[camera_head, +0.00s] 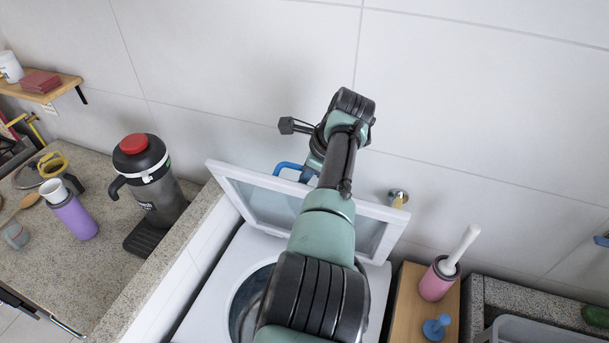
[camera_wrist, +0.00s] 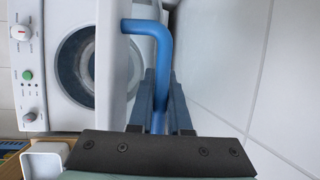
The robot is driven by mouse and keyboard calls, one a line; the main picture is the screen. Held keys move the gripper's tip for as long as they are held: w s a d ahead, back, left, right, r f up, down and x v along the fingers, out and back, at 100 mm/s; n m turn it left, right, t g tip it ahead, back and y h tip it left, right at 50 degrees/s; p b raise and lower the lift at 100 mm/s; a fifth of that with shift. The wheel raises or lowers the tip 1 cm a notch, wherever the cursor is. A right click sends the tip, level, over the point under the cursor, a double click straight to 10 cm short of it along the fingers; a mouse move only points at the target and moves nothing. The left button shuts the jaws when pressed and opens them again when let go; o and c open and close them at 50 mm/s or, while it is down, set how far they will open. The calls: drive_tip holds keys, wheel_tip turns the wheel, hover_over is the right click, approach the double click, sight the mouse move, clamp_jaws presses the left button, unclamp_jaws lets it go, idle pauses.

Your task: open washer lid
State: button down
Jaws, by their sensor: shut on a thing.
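The white washer (camera_head: 208,297) stands below my arm, its round drum opening partly showing. Its lid (camera_head: 232,177), a white frame with a pale panel, is raised well off the top and leans toward the tiled wall. My gripper (camera_wrist: 160,85) is shut on the handle's straight part. My arm hides much of the lid and washer in the head view.
A stone counter (camera_head: 100,270) at the left holds a dark jug with a red lid (camera_head: 150,175) and a purple bottle (camera_head: 73,215). A wooden surface (camera_head: 408,300) at the right holds a pink brush holder (camera_head: 437,282). The tiled wall (camera_head: 470,110) stands close behind the lid.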

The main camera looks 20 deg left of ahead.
drive_tip(key=shift+w+d+r+t, duration=0.1)
drive_tip(key=shift+w+r+t, duration=0.2)
drive_tip(key=shift+w+r, duration=0.3)
drive_tip(key=c, duration=1.2)
unclamp_jaws()
drive_tip(key=shift+o, duration=0.2)
drive_tip(key=shift+w+f, duration=0.3)
drive_tip(key=shift+s, duration=0.1)
drive_tip(key=shift+s, duration=0.15)
drive_tip(key=b+v, duration=0.2)
drive_tip(key=v, duration=0.9)
drive_tip(key=shift+d+r+b, duration=0.25)
drive_tip(key=shift+r+b, duration=0.1)
drive_tip(key=shift+b, duration=0.05)
drive_tip(key=shift+s+d+r, duration=0.1)
drive_tip(key=shift+s+r, duration=0.1)
drive_tip(key=shift+r, duration=0.25)
